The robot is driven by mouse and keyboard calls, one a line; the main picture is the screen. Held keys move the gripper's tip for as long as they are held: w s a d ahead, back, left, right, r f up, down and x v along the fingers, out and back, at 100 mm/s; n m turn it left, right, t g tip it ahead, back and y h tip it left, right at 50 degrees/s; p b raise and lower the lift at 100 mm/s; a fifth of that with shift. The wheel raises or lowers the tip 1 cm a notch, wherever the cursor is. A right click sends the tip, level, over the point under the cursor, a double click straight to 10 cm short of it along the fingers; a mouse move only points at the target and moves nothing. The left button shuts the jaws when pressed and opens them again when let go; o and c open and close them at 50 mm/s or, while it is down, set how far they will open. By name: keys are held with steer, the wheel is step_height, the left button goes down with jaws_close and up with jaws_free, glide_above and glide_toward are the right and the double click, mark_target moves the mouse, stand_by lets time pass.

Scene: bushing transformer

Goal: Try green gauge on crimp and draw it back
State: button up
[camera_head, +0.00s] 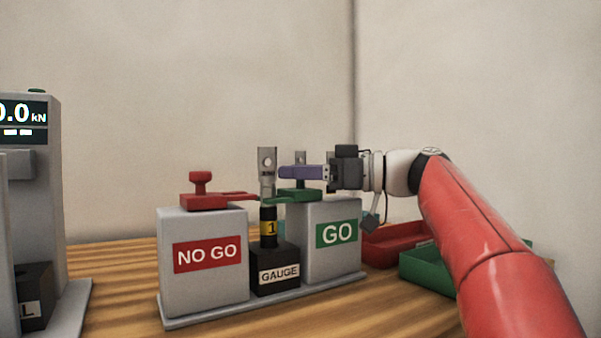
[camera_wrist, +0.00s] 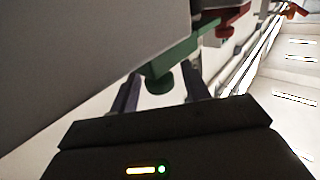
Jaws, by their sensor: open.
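The green gauge (camera_head: 293,196) lies flat on top of the grey GO block (camera_head: 333,262), with its thin end pointing left toward the crimp. The crimp (camera_head: 266,168) is a grey metal lug standing upright on a black cable with a yellow band marked 1, in the black GAUGE holder (camera_head: 275,278). My gripper (camera_head: 290,172) is above the green gauge, its purple fingers pointing left and partly hiding what is behind. In the wrist view, the green gauge (camera_wrist: 185,55) shows its round knob between the spread fingers of my open gripper (camera_wrist: 160,95). I cannot tell whether they touch.
The red gauge (camera_head: 205,199) with its knob lies on the NO GO block (camera_head: 203,270) at left. A grey machine with a kN display (camera_head: 24,115) stands at far left. A red tray (camera_head: 392,243) and a green tray (camera_head: 425,268) lie at right.

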steer(key=s+d, duration=0.1)
steer(key=d, duration=0.6)
steer(key=shift+s+d, duration=0.2)
steer(key=shift+d, duration=0.1)
stand_by(0.6)
